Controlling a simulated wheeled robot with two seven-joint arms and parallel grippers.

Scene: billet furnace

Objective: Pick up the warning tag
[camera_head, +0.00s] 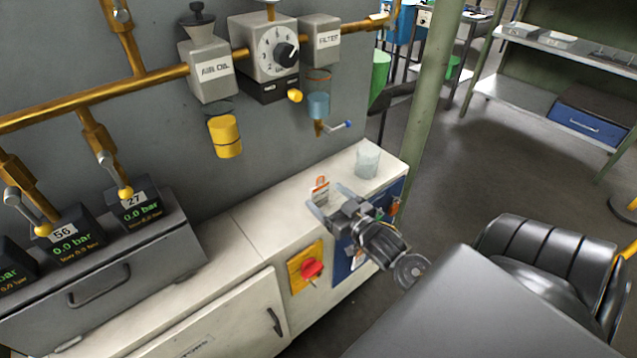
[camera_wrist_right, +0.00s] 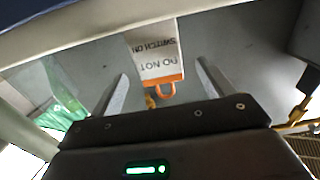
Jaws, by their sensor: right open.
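The warning tag (camera_head: 320,188) is a small white card with an orange top, at the white cabinet's top near the wall. In the right wrist view the tag (camera_wrist_right: 155,52) appears upside down, reading "DO NOT SWITCH ON", with its orange holed end toward my gripper. My right gripper (camera_head: 338,204) is open and close to the tag. In the wrist view its two fingers stand on either side of the orange end, with a visible gap on each side. I cannot tell how far the tag is in depth. My left gripper is not in view.
A clear cup (camera_head: 367,160) stands on the white cabinet (camera_head: 255,227) just beyond my right gripper. A red rotary switch (camera_head: 312,268) is on the cabinet front. Above hang a yellow bowl (camera_head: 225,137) and a blue bowl (camera_head: 318,104).

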